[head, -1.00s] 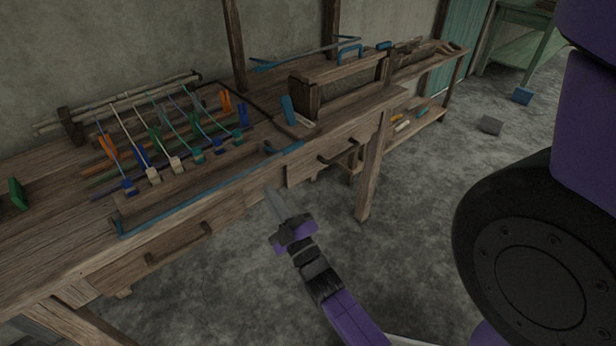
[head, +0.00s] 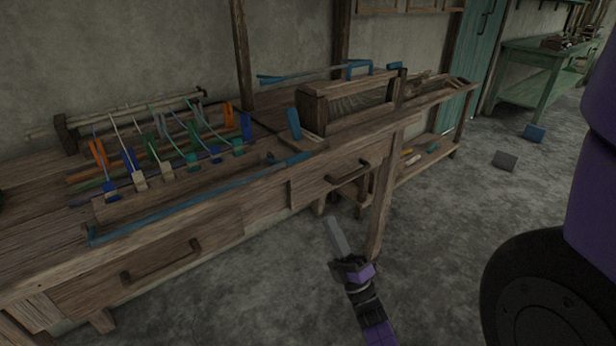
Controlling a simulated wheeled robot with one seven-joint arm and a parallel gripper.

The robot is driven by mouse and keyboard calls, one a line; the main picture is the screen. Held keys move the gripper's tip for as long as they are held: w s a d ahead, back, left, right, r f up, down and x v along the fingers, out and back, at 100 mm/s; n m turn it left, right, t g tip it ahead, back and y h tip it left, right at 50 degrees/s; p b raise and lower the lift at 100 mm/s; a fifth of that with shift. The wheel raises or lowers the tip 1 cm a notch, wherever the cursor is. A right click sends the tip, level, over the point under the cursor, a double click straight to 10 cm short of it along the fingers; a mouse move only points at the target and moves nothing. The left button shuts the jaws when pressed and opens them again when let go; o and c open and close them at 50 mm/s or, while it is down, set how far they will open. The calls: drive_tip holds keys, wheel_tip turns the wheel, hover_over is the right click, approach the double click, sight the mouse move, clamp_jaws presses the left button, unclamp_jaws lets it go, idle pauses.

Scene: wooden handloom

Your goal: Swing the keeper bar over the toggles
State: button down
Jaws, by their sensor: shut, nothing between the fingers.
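The keeper bar appears to be the long blue bar (head: 190,208) along the front edge of the bench, below and in front of the toggles. Its left end is bent. Several small blocks on cords, which look like the toggles, sit in a row behind a wooden rail; they include a blue one (head: 110,188), a cream one (head: 140,182) and a teal one (head: 238,148). The bar lies in front of this row, not over it. My gripper (head: 336,228) is shut and empty, in front of the bench and right of the bar, apart from it.
A drawer with a dark handle (head: 160,262) and another handle (head: 348,172) stick out from the bench front. A bench leg (head: 382,200) stands behind and right of my gripper. A wooden frame (head: 345,100) and an upright blue piece (head: 293,123) stand on the bench.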

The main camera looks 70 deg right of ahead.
drive_tip(key=shift+r, duration=0.1)
drive_tip(key=x, duration=1.3)
drive_tip(key=shift+w+d+r+p, duration=0.2)
drive_tip(key=shift+w+r+p, duration=0.05)
drive_tip(key=shift+w+p, duration=0.1)
drive_tip(key=shift+r, duration=0.15)
